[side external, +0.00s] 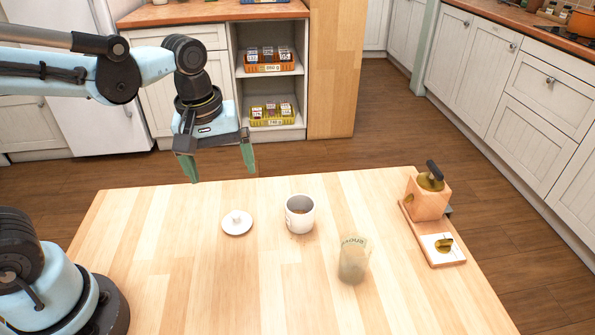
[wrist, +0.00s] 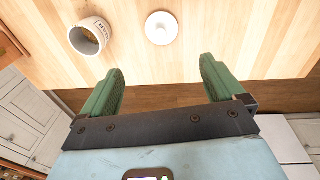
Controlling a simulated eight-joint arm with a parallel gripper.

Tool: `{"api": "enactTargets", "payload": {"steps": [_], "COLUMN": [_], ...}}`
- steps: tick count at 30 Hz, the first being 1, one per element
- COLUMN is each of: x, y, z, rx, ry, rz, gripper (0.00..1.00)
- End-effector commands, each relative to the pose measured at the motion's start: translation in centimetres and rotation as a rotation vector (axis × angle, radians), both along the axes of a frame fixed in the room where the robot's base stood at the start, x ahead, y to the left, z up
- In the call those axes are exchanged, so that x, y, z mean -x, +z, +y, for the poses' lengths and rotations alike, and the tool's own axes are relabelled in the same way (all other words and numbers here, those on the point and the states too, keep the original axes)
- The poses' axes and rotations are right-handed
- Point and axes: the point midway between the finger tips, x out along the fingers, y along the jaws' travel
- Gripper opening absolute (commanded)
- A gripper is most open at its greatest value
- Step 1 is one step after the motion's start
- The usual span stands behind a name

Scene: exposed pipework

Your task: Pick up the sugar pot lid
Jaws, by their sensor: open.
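The sugar pot lid (side external: 237,223) is a small white disc with a round knob. It lies on the wooden table (side external: 150,240), left of the open white sugar pot (side external: 299,215). In the wrist view the lid (wrist: 161,28) is near the top middle, and the pot (wrist: 89,37), with brown contents and lettering on its side, is to its left. My gripper (side external: 218,174) is open and empty, above the table's far edge, apart from the lid. In the wrist view its green fingers (wrist: 161,80) are spread wide, with the lid beyond the tips.
A translucent greenish cup (side external: 353,260) stands right of the pot, nearer the camera. A wooden device with brass parts (side external: 428,200) stands at the table's right. The table around the lid is clear. A shelf with baskets (side external: 270,112) stands behind.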

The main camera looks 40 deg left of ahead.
Motion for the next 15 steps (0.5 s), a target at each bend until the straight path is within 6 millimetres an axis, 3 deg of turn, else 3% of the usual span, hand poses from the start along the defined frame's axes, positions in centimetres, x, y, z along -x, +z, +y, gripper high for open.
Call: {"api": "enactTargets", "payload": {"steps": [6, 11, 15], "x": [-0.5, -0.6, -0.6], "y": [-0.5, -1.5, -3.4], "z": [-0.7, -0.8, -0.8], "rx": [0.002, 0.001, 0.001], "ry": [0.188, 0.215, 0.214], "rz": [0.112, 0.125, 0.124], "gripper": [0.95, 0.95, 0.95]}}
